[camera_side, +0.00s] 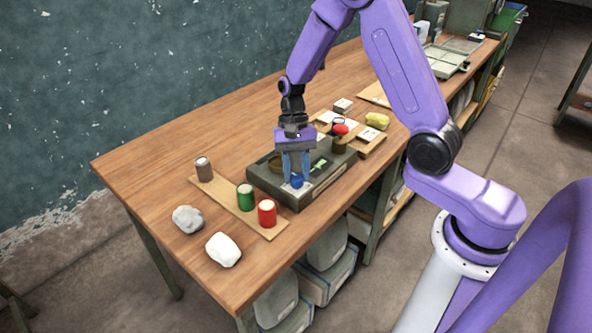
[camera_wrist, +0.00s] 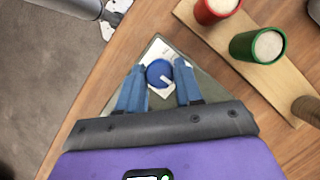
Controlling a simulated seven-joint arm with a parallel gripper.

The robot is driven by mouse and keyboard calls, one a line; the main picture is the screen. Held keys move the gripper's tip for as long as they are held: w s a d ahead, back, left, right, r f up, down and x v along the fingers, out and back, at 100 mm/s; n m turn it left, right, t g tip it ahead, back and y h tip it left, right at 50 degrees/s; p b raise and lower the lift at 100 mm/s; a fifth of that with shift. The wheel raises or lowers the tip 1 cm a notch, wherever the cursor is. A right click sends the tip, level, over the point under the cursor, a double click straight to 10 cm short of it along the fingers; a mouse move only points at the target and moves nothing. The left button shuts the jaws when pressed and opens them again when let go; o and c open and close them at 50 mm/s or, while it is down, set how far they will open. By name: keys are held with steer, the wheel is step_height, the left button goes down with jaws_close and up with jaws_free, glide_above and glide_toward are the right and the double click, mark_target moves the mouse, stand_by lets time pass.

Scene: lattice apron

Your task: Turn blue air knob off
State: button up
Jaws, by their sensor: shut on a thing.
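The blue air knob (camera_side: 297,181) is on a pale plate at the near left end of a dark grey-green box on the bench. In the wrist view the round blue knob (camera_wrist: 159,73) sits on a white plate (camera_wrist: 157,50), with a light pointer bar on it aimed toward the lower right. My gripper (camera_side: 297,179) points down over the knob. In the wrist view its two blue fingers (camera_wrist: 160,80) stand on either side of the knob, shut on it. The knob's lower sides are partly hidden by the fingers.
Left of the box, a wooden strip (camera_side: 223,199) holds a brown, a green (camera_side: 245,198) and a red can (camera_side: 267,213). Grey (camera_side: 187,219) and white (camera_side: 223,250) lumps lie nearer the left end. A red-topped item (camera_side: 340,130) and yellow sponge (camera_side: 377,121) stand right of the box. The bench's far left is clear.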

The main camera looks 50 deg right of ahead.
steer(key=shift+w+m, duration=0.1)
steer(key=shift+m, duration=0.3)
steer(key=o, duration=1)
steer(key=v, duration=1.7)
steer(key=shift+s+d+r, duration=0.2)
steer(key=shift+d+r, duration=0.05)
steer(key=shift+d, duration=0.05)
